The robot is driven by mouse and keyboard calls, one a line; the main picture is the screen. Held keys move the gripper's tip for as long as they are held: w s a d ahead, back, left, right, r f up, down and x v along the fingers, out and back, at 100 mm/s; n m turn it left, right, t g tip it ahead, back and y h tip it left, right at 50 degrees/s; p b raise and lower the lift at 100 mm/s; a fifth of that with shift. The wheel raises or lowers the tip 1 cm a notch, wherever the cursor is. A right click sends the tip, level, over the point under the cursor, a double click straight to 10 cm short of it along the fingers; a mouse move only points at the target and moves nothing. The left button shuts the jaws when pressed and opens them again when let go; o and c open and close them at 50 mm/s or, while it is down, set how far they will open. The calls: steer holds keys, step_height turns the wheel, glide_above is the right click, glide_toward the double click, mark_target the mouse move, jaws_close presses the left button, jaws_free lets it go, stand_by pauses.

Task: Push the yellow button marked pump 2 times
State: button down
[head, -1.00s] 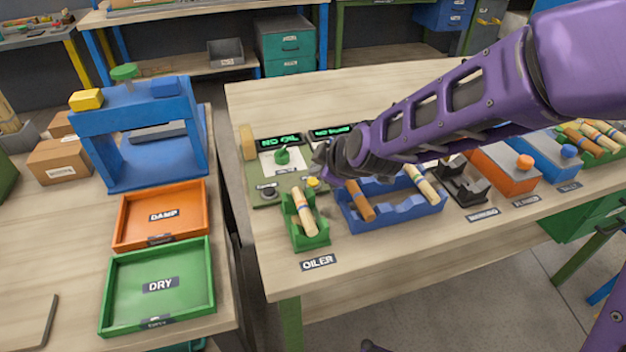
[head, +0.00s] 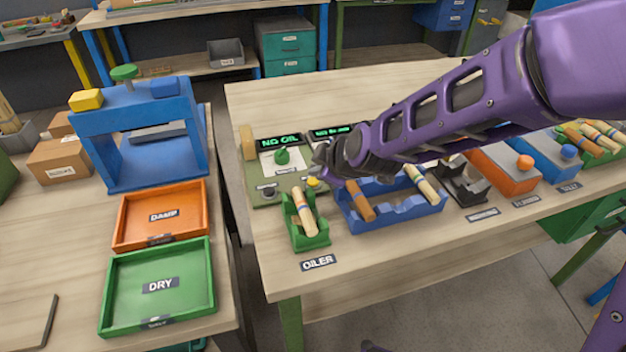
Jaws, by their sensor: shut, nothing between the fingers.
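The yellow button (head: 313,183) is a small cap on the green oiler panel (head: 262,199), near its front right corner. Its marking is too small to read. My gripper (head: 321,168) is shut and empty. It is just above and slightly right of the yellow button in the picture; I cannot tell whether it touches it. The fingertips are small and partly hidden by my wrist. A lit display (head: 281,142) at the back of the panel reads NO OIL. A second lit display (head: 331,132) beside it is partly hidden by my arm, and its text is unclear.
A green knob (head: 282,156) and a dark knob (head: 269,191) sit on the panel. A green holder (head: 313,240) with a turned wood piece stands in front. A blue rack (head: 386,215) with wood pieces stands to the right. The table's front edge is clear.

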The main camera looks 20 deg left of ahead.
steer(key=shift+f, duration=0.15)
steer(key=shift+f, duration=0.3)
stand_by(0.3)
steer(key=shift+f, duration=0.4)
stand_by(0.7)
steer(key=shift+r, duration=0.15)
steer(key=shift+r+p, duration=0.6)
steer(key=shift+r, duration=0.05)
steer(key=shift+r, duration=0.1)
step_height(320, 180, up, 5)
steer(key=p, duration=0.4)
stand_by(2.4)
